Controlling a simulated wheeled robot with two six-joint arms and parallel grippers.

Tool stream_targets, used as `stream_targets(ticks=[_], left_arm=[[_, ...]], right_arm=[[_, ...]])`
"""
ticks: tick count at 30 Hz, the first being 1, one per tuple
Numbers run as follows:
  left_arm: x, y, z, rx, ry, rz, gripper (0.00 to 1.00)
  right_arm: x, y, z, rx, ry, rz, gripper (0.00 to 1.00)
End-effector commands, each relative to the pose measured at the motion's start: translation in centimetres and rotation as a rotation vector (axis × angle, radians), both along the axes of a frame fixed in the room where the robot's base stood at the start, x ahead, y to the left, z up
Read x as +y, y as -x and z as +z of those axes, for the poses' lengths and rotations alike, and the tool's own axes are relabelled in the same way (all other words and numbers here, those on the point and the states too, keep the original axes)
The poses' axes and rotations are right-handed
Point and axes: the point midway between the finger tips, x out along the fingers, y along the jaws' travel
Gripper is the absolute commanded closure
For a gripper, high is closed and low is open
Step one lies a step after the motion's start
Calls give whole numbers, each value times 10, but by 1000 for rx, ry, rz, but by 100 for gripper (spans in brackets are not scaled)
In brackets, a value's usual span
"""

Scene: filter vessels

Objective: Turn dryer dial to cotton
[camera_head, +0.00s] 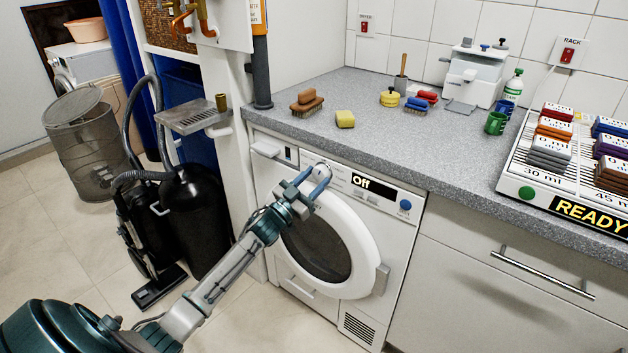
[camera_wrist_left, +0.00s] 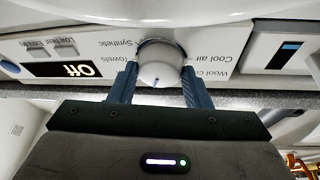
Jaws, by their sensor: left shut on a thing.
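The white dryer (camera_head: 381,228) stands under the grey counter, with its round door closed. Its display (camera_head: 374,190) reads "Off"; the same display (camera_wrist_left: 62,70) shows upside down in the left wrist view. The dial (camera_wrist_left: 160,66) is a white round knob with labels around it, among them "Towels", "Synthetic", "Cool air" and "Wool". I cannot read a cotton label. My left gripper (camera_wrist_left: 160,88) is shut on the dial, one blue finger on each side; it also shows at the dryer's panel in the head view (camera_head: 309,184). My right gripper is not in view.
The counter (camera_head: 440,146) above holds a brush (camera_head: 307,103), a yellow sponge (camera_head: 345,119), cups and a white appliance (camera_head: 474,77). A rack (camera_head: 511,178) reading "READY" stands at right. A black vacuum cleaner (camera_head: 196,215) stands left of the dryer. Floor in front is clear.

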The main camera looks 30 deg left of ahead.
Motion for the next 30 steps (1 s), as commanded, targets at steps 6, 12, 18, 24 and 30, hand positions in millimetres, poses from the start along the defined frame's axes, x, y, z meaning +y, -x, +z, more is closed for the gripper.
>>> stream_targets(ticks=[6,12,18,24,30], left_arm=[[2,0,4,-11,-174,0,79],[2,0,3,-22,-295,0,79],[3,0,3,-28,-369,0,79],[3,0,2,-30,-400,0,79],[3,0,1,-31,-403,0,79]], right_arm=[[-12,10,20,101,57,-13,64],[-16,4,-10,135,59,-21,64],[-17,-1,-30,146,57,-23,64],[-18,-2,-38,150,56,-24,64],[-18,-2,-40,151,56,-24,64]])
